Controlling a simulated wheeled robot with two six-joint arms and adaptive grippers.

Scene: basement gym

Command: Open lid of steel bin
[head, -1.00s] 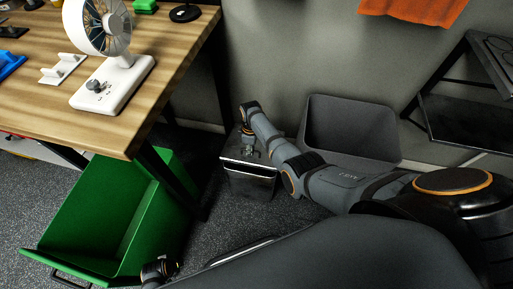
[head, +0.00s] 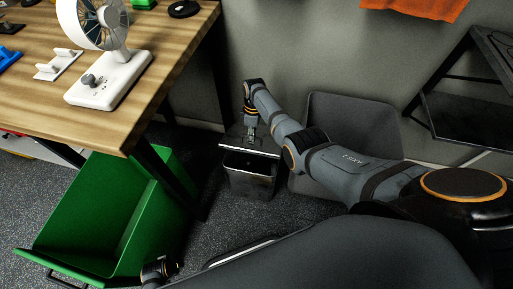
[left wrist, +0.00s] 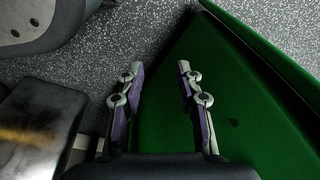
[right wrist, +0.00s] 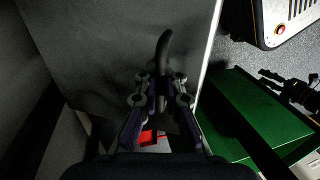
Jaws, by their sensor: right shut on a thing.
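The steel bin (head: 250,178) stands on the floor between the table and a dark grey open bin. Its lid (head: 235,142) is tilted up at the back, and the dark opening shows below its front edge. My right gripper (head: 252,138) is at the lid. In the right wrist view its fingers (right wrist: 160,85) are closed around a dark curved handle (right wrist: 164,48). My left gripper (left wrist: 160,68) is open and empty, over the green crate (left wrist: 195,110); in the head view it shows only partly, low in the frame.
The dark grey bin (head: 350,115) stands right behind my right forearm. The green crate (head: 65,215) lies to the left, beside the table leg. The wooden table (head: 165,55) holds a white fan (head: 105,80). A black shelf (head: 465,115) stands at the right. Some carpet between crate and steel bin is free.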

